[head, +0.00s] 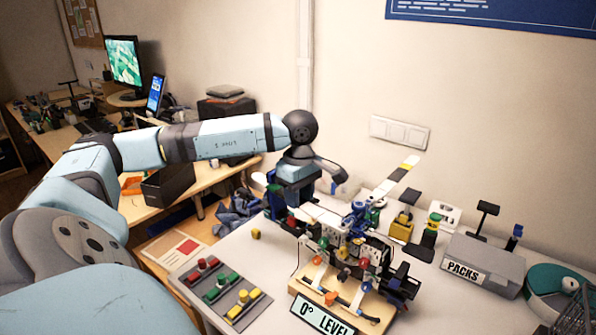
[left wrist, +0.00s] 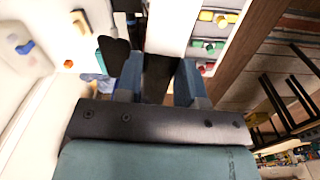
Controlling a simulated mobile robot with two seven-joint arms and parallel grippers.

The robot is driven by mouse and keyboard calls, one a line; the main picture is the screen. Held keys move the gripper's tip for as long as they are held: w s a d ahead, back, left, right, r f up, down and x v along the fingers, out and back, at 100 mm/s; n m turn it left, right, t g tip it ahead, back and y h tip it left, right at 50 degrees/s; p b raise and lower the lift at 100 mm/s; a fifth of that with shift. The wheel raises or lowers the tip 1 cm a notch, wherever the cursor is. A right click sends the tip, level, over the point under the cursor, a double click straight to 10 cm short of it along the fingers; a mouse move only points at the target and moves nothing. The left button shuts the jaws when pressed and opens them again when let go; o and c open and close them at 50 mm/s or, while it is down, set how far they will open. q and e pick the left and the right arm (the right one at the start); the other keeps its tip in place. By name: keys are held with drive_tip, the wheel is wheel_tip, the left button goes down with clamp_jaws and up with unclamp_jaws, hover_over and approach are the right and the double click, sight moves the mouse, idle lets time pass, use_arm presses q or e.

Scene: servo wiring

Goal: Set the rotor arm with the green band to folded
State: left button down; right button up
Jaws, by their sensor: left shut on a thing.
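The frame on the stand (head: 345,245) carries several rotor arms around its hub. My left gripper (head: 282,200) points down at the frame's left side. In the left wrist view, my left gripper (left wrist: 160,80) is shut on a flat rotor arm (left wrist: 168,30), white with a black end between the blue fingers. I see no green band on its visible part; the gripper may hide it. Another rotor arm (head: 395,177), with white, yellow and black parts, slants up to the right behind the frame. Green parts show near the hub, but I cannot tell whether one is the band. My right gripper is not in view.
A board with red, green and yellow blocks (head: 246,308) lies front left. A grey box marked PACKS (head: 485,264) and a teal round holder (head: 550,282) stand right. A dark paddle (left wrist: 115,57) is close beside the left fingers. A wall switch plate (head: 399,132) is behind.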

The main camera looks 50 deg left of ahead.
use_arm(q)
drive_tip(key=c, duration=0.7)
unclamp_jaws()
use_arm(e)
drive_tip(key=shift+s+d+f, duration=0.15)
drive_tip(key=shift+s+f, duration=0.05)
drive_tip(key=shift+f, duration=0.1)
use_arm(q)
drive_tip(key=shift+r, duration=0.3)
wheel_tip(320, 180, up, 13)
drive_tip(key=shift+r+p, duration=0.1)
drive_tip(key=shift+p, duration=0.4)
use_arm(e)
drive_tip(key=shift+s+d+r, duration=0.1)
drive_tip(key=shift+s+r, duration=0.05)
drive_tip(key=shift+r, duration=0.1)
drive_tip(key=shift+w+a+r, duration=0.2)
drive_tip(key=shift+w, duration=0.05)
